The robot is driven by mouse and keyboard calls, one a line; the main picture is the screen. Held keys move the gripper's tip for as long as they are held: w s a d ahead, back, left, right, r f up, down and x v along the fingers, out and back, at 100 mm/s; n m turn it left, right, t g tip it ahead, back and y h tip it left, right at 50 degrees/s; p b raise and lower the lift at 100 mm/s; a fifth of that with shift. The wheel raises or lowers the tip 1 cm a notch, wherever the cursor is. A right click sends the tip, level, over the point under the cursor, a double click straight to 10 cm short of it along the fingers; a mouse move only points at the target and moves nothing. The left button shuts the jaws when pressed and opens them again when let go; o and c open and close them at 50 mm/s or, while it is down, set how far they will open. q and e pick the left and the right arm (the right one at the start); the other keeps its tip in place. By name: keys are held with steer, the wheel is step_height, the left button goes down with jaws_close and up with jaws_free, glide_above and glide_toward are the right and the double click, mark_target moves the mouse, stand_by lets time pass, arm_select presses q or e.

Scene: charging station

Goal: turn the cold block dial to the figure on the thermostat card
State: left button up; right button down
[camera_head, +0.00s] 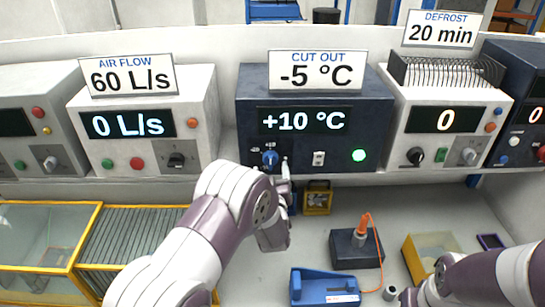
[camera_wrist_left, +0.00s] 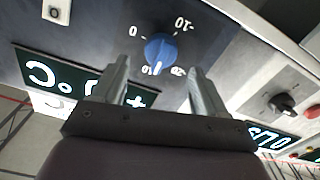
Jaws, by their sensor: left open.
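The cold block (camera_head: 370,112) is a dark blue unit with a display (camera_head: 304,121) reading +10 °C. Its thermostat card (camera_head: 317,71) on top reads CUT OUT -5 °C. The blue dial (camera_head: 269,158) is at the lower left of its front. In the left wrist view the dial (camera_wrist_left: 160,47) has marks including 0, -10 and 10, and its white pointer is by the 10. My left gripper (camera_head: 284,172) is open just in front of the dial; its fingers (camera_wrist_left: 157,68) lie either side of it, apart from it. My right gripper is not visible.
A switch (camera_head: 319,158) and a lit green button (camera_head: 358,155) sit right of the dial. Grey units stand either side: the air flow unit (camera_head: 142,123) and the defrost unit (camera_head: 446,121).

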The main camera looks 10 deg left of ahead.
mark_target(270, 164)
arm_select(q)
steer(key=p+x, duration=0.1)
steer(key=x, duration=0.2)
steer(key=shift+w+a, duration=0.15)
steer(key=shift+w, duration=0.15)
steer(key=shift+w+a, duration=0.15)
steer(key=shift+w, duration=0.05)
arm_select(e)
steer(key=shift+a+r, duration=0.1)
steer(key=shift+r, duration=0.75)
arm_select(q)
steer(key=shift+c, duration=0.3)
steer(key=c, duration=1)
steer(key=shift+f, duration=0.1)
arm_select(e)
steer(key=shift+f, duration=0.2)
